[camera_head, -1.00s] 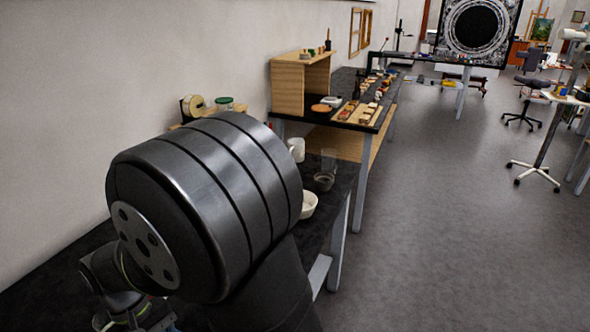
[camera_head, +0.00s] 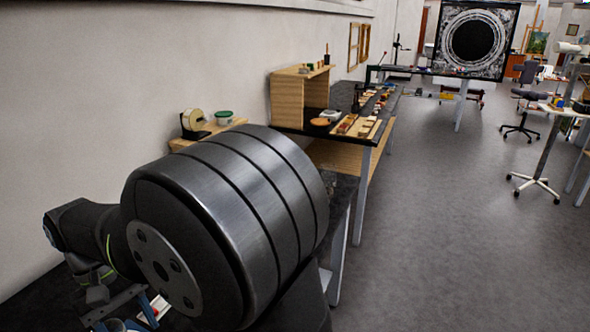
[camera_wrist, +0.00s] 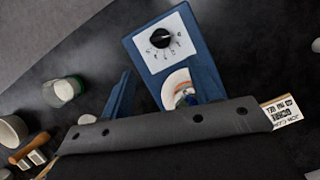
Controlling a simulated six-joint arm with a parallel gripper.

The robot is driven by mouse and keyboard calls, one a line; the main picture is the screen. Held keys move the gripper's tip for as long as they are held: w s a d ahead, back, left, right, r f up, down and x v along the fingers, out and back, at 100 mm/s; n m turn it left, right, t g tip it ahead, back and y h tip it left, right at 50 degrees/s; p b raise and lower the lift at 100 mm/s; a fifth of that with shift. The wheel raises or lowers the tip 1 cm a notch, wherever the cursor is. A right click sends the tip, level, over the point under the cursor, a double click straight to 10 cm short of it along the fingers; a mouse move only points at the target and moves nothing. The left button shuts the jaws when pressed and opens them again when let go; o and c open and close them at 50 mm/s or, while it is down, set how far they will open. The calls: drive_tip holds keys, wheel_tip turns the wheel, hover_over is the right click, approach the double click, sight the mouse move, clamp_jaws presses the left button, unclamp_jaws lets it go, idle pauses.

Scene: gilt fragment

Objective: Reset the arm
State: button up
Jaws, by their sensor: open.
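The task names no object besides my arm. In the head view my large dark arm joint fills the lower middle, with the wrist reaching out to its left. My gripper (camera_head: 115,308) is low at the left edge of the bench, partly cut off by the frame. In the wrist view the dark gripper body crosses the bottom and a blue finger stands up left of centre. The jaws are open, and I see nothing held between them. A blue instrument (camera_wrist: 144,62) with a white dial face lies beyond the gripper body, which hides its lower end.
The wrist view also shows a green-banded glass jar (camera_wrist: 65,90), a pale cup (camera_wrist: 12,131), a wooden-handled tool (camera_wrist: 29,148) and a printed card (camera_wrist: 283,111) on the dark bench. In the head view a wooden shelf (camera_head: 288,103) stands behind my arm.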

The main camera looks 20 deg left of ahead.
drive_tip(key=s+v, duration=0.1)
drive_tip(key=v, duration=0.5)
drive_tip(key=x, duration=1.1)
drive_tip(key=w+x, duration=0.1)
drive_tip(key=x, duration=0.4)
drive_tip(key=shift+d+f, duration=0.3)
drive_tip(key=shift+f, duration=0.05)
drive_tip(key=shift+f+m, duration=0.15)
drive_tip(key=shift+m, duration=0.25)
drive_tip(key=m, duration=0.1)
drive_tip(key=m+g, duration=0.1)
drive_tip(key=m, duration=0.1)
drive_tip(key=shift+w+m+g+y, duration=0.15)
drive_tip(key=shift+m+g+y, duration=0.15)
drive_tip(key=m, duration=0.2)
drive_tip(key=m+g+y, duration=0.1)
drive_tip(key=m, duration=0.1)
drive_tip(key=shift+d+m, duration=0.2)
drive_tip(key=shift+m, duration=0.1)
drive_tip(key=m+y, duration=0.1)
drive_tip(key=m, duration=0.1)
drive_tip(key=m+g+y, duration=0.1)
drive_tip(key=m, duration=0.1)
drive_tip(key=shift+w+d+m, duration=0.1)
drive_tip(key=shift+d+m, duration=0.05)
drive_tip(key=shift+m, duration=0.25)
drive_tip(key=m+y, duration=0.1)
drive_tip(key=m, duration=0.2)
drive_tip(key=shift+d+m, duration=0.1)
drive_tip(key=shift+m, duration=0.2)
